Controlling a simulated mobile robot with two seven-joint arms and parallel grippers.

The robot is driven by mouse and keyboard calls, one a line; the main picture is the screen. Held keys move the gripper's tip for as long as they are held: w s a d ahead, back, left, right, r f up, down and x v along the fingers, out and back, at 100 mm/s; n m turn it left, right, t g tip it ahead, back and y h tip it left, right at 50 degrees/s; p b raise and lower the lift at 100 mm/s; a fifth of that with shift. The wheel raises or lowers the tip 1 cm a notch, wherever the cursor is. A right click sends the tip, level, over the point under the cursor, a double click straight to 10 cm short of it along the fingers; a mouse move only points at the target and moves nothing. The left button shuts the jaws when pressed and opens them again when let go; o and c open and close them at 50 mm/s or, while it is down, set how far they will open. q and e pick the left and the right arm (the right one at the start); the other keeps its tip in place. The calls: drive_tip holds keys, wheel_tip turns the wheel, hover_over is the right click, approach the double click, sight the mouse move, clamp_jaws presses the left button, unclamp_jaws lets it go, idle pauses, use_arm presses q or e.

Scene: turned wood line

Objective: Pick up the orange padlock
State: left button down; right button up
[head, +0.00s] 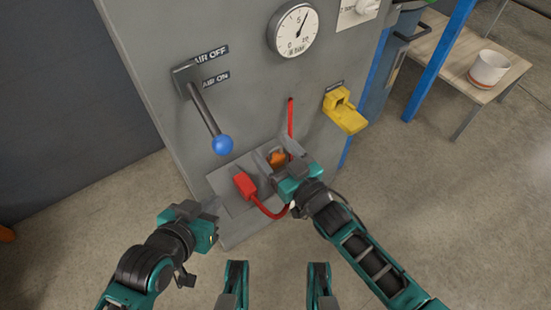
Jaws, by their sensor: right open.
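The orange padlock (277,158) lies in a small grey tray (262,154) on the ledge at the foot of the grey panel. Only part of it shows, as my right gripper is close in front of it. My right gripper (290,174) is open, just below the padlock in the picture. I cannot tell whether it touches the padlock. My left gripper (212,232) is left of and below the ledge, away from the padlock. Its fingers are not clear enough to tell open from shut.
A red plug (244,184) with a red cable sits on the ledge. Above are a lever with a blue knob (222,145), a pressure gauge (293,30) and a yellow hinged piece (345,110).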

drive_tip(key=c, duration=1.1)
drive_tip(key=shift+r, duration=0.1)
